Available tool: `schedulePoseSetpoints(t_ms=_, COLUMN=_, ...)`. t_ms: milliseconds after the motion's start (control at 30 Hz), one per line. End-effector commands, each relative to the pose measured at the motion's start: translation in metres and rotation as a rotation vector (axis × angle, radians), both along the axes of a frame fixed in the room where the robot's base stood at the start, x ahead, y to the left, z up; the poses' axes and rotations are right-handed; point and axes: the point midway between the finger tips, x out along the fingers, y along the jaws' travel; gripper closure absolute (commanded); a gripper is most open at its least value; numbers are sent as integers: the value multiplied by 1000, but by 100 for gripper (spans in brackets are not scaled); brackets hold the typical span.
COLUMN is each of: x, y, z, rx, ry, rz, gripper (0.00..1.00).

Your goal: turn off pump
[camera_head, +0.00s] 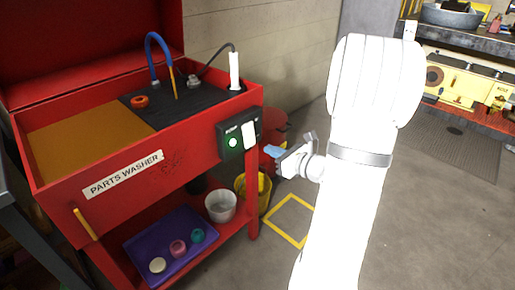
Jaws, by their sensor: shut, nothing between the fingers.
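The red parts washer (128,182) stands at the left with its lid up. On its right front corner is a dark switch box (229,143) with a round green lit button and a white plate beside it. A blue hose (151,50) and a white upright cylinder (234,72) are on the washer's top. My gripper (270,151) is shut and empty, a short way right of the switch box. Its blue tip points left toward the box and looks apart from it. My white arm fills the middle right.
A purple tray (145,249) with several small round items and a white bucket (221,206) sit on the lower shelf. A yellow bucket (262,191) and a red drum (274,128) stand behind. A workbench (470,42) is at the back right. Open floor lies right of my arm.

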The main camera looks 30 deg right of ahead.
Motion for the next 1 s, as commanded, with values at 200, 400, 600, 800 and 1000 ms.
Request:
schedulePoseSetpoints(t_ms=200, x=38, y=15, z=-9, rx=0, ry=0, rz=3, gripper=100)
schedulePoseSetpoints(t_ms=400, x=55, y=20, z=-10, rx=0, ry=0, rz=0, gripper=100)
schedulePoseSetpoints(t_ms=600, x=58, y=21, z=-10, rx=0, ry=0, rz=-1, gripper=100)
schedulePoseSetpoints(t_ms=800, x=58, y=20, z=-10, rx=0, ry=0, rz=-2, gripper=100)
schedulePoseSetpoints(t_ms=1000, x=57, y=11, z=-16, rx=10, ry=-26, rz=-19, gripper=100)
